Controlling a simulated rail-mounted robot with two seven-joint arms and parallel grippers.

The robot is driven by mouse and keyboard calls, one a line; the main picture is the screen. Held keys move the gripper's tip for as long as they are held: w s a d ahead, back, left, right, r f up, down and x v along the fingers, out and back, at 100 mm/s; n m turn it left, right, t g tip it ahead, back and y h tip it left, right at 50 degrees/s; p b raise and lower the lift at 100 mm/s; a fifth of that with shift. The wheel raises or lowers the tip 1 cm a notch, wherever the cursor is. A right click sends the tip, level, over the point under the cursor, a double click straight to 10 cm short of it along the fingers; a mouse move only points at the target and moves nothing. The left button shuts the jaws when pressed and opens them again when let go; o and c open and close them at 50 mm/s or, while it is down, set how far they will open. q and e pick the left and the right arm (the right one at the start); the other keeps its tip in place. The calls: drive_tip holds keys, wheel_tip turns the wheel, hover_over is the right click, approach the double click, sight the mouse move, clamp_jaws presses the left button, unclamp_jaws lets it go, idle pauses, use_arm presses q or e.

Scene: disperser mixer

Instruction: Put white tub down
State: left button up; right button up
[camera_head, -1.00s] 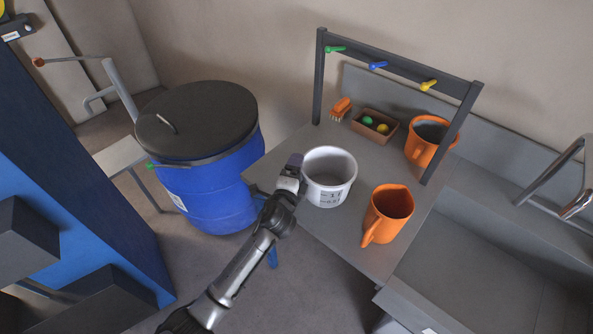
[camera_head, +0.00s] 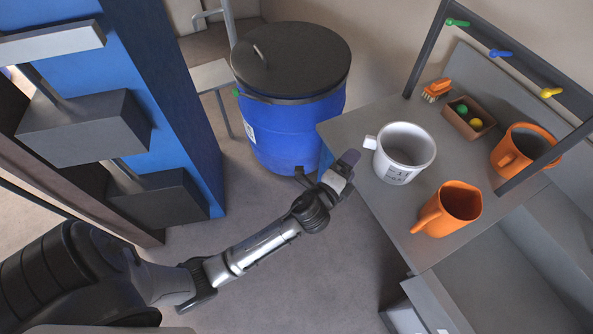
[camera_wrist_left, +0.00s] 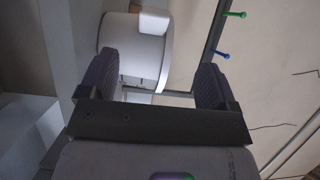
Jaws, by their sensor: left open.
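The white tub (camera_head: 398,167) stands upright on the grey table (camera_head: 388,214), near its left edge, with its small handle pointing left. My left gripper (camera_head: 349,160) is just left of the tub, apart from it and empty. In the left wrist view the two fingers of my left gripper (camera_wrist_left: 156,86) are spread, and the tub (camera_wrist_left: 135,45) shows beyond them with nothing between the fingertips. My right gripper is not in view.
An orange jug (camera_head: 452,209) stands right of the tub. Behind are another orange jug (camera_head: 514,151), a small box (camera_head: 461,126) with coloured balls, and an orange brush (camera_head: 437,89). A blue drum (camera_head: 292,126) stands left of the table. A hook rack (camera_head: 497,53) rises at the back.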

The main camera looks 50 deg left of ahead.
use_arm(q)
drive_tip(key=s+a+f+n+g, duration=0.1)
drive_tip(key=s+f+n+g, duration=0.35)
drive_tip(key=s, duration=0.25)
drive_tip(key=s+a+f+n+g, duration=0.1)
drive_tip(key=s+f+n+g, duration=0.2)
drive_tip(key=s+f+n, duration=0.35)
drive_tip(key=s+d+n+g+h, duration=0.3)
drive_tip(key=s+g, duration=0.4)
drive_tip(key=s, duration=1.1)
drive_tip(key=shift+d+f, duration=0.15)
drive_tip(key=shift+f, duration=0.05)
drive_tip(key=shift+w, duration=0.1)
